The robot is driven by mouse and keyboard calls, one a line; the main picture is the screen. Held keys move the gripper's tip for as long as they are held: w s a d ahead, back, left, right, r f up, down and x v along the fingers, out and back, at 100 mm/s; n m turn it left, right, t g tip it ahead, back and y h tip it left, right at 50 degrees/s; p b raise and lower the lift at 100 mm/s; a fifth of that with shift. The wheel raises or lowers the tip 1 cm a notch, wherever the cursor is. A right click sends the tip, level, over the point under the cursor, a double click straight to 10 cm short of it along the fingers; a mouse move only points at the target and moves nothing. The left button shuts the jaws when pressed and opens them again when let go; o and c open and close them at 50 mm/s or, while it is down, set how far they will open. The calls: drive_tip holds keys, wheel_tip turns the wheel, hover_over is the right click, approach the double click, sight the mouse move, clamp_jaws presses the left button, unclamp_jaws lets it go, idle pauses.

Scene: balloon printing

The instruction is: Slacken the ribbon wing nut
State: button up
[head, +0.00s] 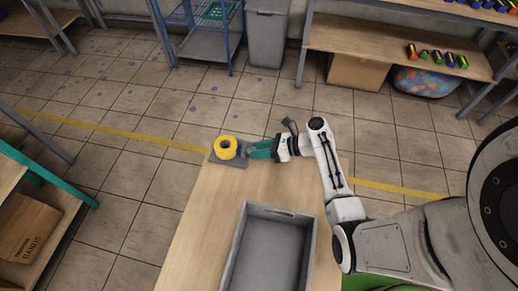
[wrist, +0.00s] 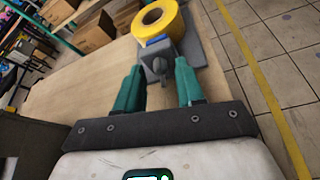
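The yellow ribbon roll (head: 226,147) sits on a grey holder plate (head: 214,159) at the table's far end. In the wrist view the yellow roll (wrist: 158,20) is at the top, behind a dark grey block (wrist: 166,51). A small dark knob-like part, apparently the wing nut (wrist: 159,66), faces me on that block. My gripper (wrist: 159,68) has two green fingers spread apart, one on each side of the nut and block. I cannot tell whether either finger touches. In the head view my gripper (head: 258,149) is just right of the roll and partly hides the holder.
A grey open crate (head: 268,250) stands on the wooden table (head: 200,215), nearer than the roll. Shelves with cartons (head: 30,222) stand at the left. A blue rack (head: 204,40) and a grey bin (head: 267,35) stand at the back.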

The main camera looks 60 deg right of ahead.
drive_tip(key=shift+w, duration=0.15)
drive_tip(key=shift+c, duration=0.2)
clamp_jaws()
